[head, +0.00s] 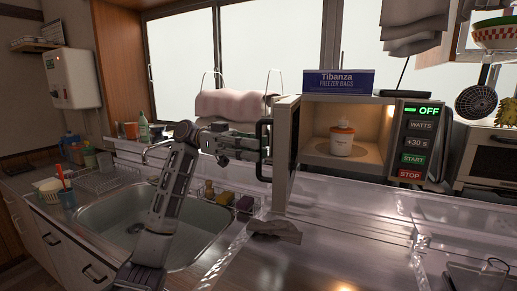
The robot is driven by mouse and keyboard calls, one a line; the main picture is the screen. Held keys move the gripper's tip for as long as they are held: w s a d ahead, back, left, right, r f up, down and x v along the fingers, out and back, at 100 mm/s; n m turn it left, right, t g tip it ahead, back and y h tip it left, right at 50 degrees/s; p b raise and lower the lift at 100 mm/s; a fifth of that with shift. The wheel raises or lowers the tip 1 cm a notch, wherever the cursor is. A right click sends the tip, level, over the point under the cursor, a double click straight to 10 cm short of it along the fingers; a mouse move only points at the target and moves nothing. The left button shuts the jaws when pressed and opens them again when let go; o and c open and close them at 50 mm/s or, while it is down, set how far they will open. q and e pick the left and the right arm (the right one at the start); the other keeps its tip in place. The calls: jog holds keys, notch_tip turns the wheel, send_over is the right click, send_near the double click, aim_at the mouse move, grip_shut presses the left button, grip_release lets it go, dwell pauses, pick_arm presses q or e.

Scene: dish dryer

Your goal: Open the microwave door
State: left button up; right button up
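The microwave (398,150) stands on the counter right of centre. Its door (286,152) is swung open toward me and seen nearly edge-on at the left of the lit cavity. The black door handle (261,165) is on the door's outer side, facing left. My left gripper (257,148) reaches in from the left, with its fingertips at the handle. The fingertips are small and overlap the handle, so I cannot tell whether they are closed around it. A white bottle with an orange top (342,138) stands inside the microwave.
A steel sink (125,212) is at the left. A freezer bag box (338,83) lies on top of the microwave. The counter in front of the cavity looks mostly clear.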

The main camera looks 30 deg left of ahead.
pick_arm(q)
jog(key=a, duration=1)
jog(key=shift+w+a, duration=0.15)
jog(key=shift+w, duration=0.2)
jog(key=shift+r, duration=0.1)
notch_tip(320, 180, up, 22)
jog(key=p, duration=2.2)
pick_arm(e)
jog(key=s+d+f, duration=0.2)
jog(key=s+d, duration=0.1)
jog(key=s, duration=0.8)
jog(key=s+d+f, duration=0.2)
jog(key=s+d, duration=0.1)
jog(key=s, duration=0.8)
jog(key=shift+s+d+f+g+h, duration=0.3)
jog(key=shift+d+f+g, duration=0.1)
